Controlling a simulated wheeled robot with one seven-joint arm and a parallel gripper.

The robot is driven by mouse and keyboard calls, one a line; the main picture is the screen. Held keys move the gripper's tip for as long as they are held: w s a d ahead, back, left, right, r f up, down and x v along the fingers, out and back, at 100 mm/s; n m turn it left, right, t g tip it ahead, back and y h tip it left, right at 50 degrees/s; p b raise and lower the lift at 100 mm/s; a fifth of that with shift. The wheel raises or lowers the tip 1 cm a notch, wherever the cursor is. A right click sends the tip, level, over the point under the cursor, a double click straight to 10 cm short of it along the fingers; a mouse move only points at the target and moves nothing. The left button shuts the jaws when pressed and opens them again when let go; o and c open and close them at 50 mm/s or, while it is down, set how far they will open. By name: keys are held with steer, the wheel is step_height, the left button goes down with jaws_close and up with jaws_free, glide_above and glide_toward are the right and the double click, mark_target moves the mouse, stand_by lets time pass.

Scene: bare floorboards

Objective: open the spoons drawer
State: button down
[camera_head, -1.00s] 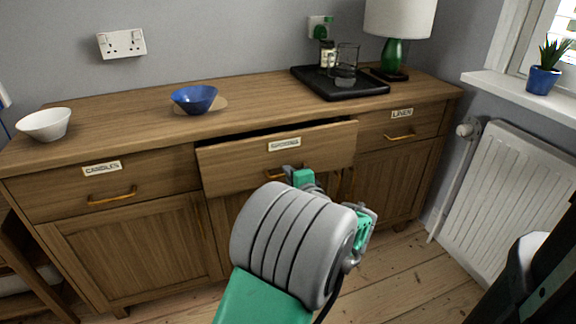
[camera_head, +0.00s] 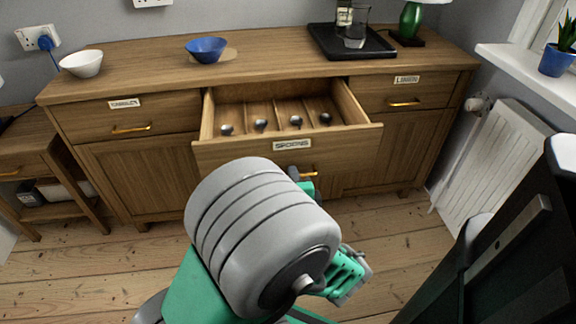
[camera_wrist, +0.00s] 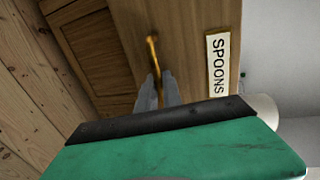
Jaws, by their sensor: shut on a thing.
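The spoons drawer (camera_head: 290,148) is the middle drawer of a wooden sideboard, and it stands well open in the head view. Several spoons (camera_head: 261,124) lie in its divided compartments. Its front carries a white SPOONS label (camera_wrist: 217,64), seen sideways in the wrist view. My gripper (camera_wrist: 156,82) is shut on the brass drawer handle (camera_wrist: 152,48) in the wrist view. In the head view my own arm hides most of the gripper, and part of the handle (camera_head: 308,174) shows beside it.
The candles drawer (camera_head: 130,115) and linen drawer (camera_head: 404,92) are closed. On the sideboard top stand a white bowl (camera_head: 82,64), a blue bowl (camera_head: 207,49) and a black tray (camera_head: 350,42) with glassware. A white radiator (camera_head: 490,150) is at right. Bare floorboards (camera_head: 80,262) lie in front.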

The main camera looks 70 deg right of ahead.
steer(key=shift+s+a, duration=0.4)
steer(key=shift+s, duration=0.1)
steer(key=c, duration=1.8)
jaws_free()
steer(key=shift+w, duration=0.15)
steer(key=p+v, duration=0.2)
steer(key=v, duration=0.6)
steer(key=shift+w, duration=0.1)
